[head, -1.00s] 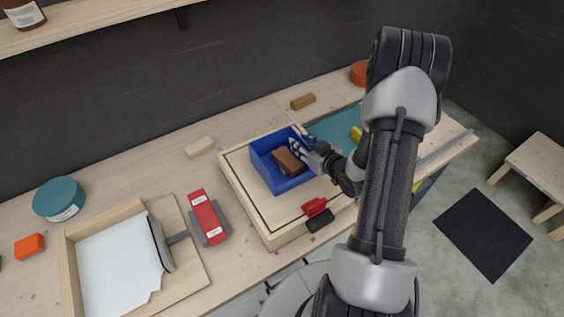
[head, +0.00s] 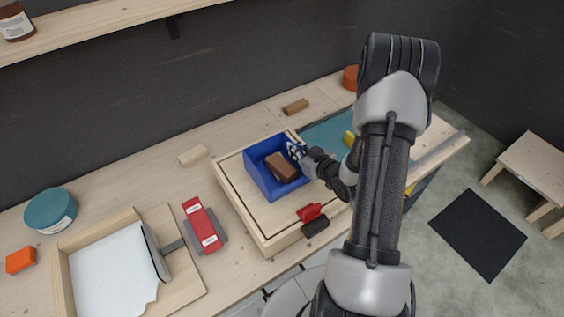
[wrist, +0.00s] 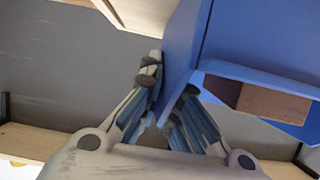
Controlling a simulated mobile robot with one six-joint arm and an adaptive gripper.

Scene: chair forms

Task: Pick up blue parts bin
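The blue parts bin (head: 262,177) is an open-topped box standing on the wooden tray (head: 247,217), with a brown block (head: 281,167) inside it. My gripper (head: 294,152) is at the bin's right wall, reaching in from the right. In the wrist view, my gripper (wrist: 172,95) has one finger on each side of the blue bin wall (wrist: 182,70). The fingers look closed in on that wall, though the exact contact is partly hidden. The bin appears to rest on the tray.
A red clamp-like piece (head: 310,212) sits on the tray's front edge. A red stapler-like object (head: 202,225) lies left of the tray. A wooden box with white paper (head: 110,280) is farther left. A teal mat (head: 330,132) lies to the right.

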